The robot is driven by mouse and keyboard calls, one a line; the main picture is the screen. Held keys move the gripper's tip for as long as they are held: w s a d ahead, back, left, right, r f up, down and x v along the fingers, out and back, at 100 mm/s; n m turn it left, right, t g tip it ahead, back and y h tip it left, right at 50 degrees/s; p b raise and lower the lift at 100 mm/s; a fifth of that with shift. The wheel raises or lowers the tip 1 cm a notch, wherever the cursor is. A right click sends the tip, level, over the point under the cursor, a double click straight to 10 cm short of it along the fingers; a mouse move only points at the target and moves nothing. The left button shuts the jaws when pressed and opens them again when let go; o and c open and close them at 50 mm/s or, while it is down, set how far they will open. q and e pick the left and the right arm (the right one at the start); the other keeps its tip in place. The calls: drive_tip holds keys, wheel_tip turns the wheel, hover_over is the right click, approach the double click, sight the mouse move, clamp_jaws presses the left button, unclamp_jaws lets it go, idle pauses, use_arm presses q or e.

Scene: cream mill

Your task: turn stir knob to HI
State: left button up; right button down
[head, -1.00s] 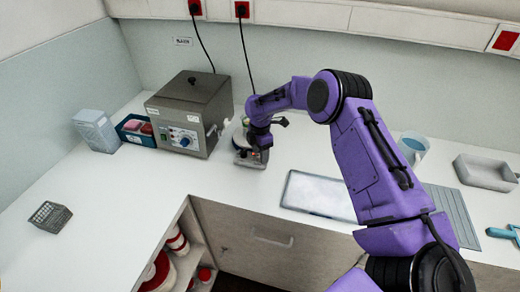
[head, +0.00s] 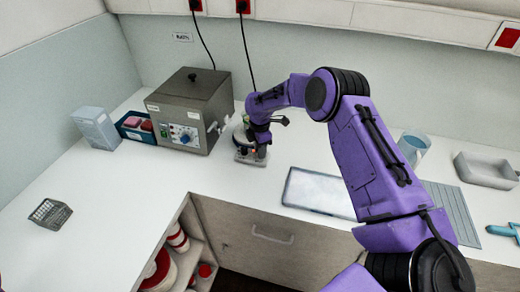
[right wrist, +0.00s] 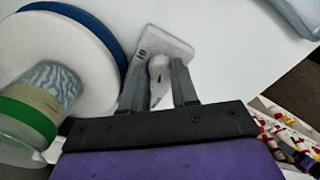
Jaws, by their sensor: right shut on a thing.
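The stirrer (head: 250,157) stands on the white counter, right of the metal bath, partly hidden by my right arm. In the right wrist view its pale front panel (right wrist: 165,42) carries a light knob (right wrist: 158,70) with a dark mark. The round plate (right wrist: 70,55) with a blue rim and a vessel with a green band (right wrist: 30,117) sit left of the knob. My right gripper (right wrist: 160,85) has its two grey fingers on either side of the knob and is shut on it. The lettering on the panel is too small to read. My left gripper is not in view.
The metal water bath (head: 190,110) with a blue knob stands close left of the stirrer. A wire basket (head: 50,213) stands far left.

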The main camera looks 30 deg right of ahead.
drive_tip(key=m, duration=0.6)
drive_tip(key=shift+s+f, duration=0.2)
drive_tip(key=shift+f, duration=0.05)
drive_tip(key=m, duration=0.5)
drive_tip(key=shift+f, duration=0.1)
drive_tip(key=m, duration=1.1)
drive_tip(key=shift+m, duration=0.4)
drive_tip(key=c, duration=0.9)
unclamp_jaws()
drive_tip(key=shift+o, duration=0.2)
drive_tip(key=shift+w, duration=0.15)
